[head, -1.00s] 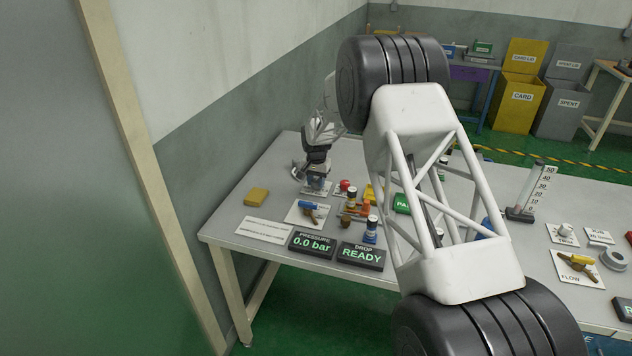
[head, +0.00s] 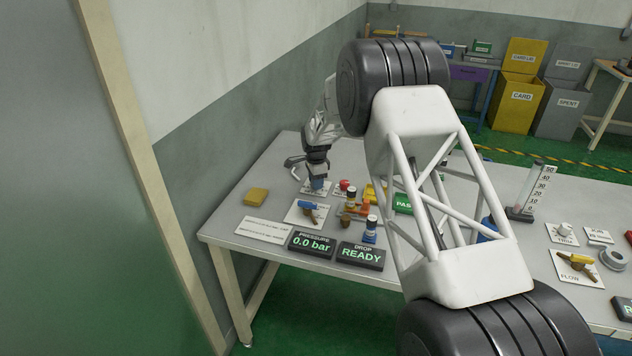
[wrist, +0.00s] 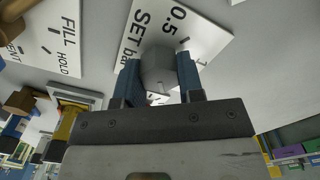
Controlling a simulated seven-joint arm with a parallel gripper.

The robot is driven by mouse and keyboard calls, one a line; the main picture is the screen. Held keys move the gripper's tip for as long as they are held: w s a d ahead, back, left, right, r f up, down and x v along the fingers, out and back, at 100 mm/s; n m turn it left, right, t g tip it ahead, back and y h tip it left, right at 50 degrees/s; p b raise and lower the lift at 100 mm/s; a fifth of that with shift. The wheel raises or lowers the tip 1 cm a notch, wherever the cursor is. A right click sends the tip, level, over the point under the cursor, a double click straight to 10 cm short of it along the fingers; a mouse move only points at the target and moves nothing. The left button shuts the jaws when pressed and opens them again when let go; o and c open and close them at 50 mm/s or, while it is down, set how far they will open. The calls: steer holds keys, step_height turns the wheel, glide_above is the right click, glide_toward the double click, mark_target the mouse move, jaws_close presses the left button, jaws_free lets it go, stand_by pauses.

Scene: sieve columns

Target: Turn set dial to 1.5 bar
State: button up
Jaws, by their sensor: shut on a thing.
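The set dial (wrist: 157,68) is a grey knob on a white plate (wrist: 206,38) marked "SET bar", "0.5" and a "1" in the wrist view. My gripper (wrist: 160,80) is shut on the dial, with one blue finger on each side of it. In the head view my gripper (head: 317,184) is low over the table's far left part and hides most of the dial. The pressure display (head: 312,244) reads 0.0 bar. The dial's pointer setting cannot be made out.
A blue-handled valve (head: 308,207) on a white plate, a red button (head: 344,185) and brass fittings stand close by. A yellow block (head: 256,196) lies to the left. The drop display (head: 361,254) reads READY. The wall runs behind the table.

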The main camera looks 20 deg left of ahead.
steer(key=shift+m, duration=0.6)
steer(key=o, duration=0.9)
steer(key=shift+o, duration=0.2)
steer(key=shift+r, duration=0.1)
steer(key=shift+r, duration=3.75)
steer(key=shift+r, duration=0.1)
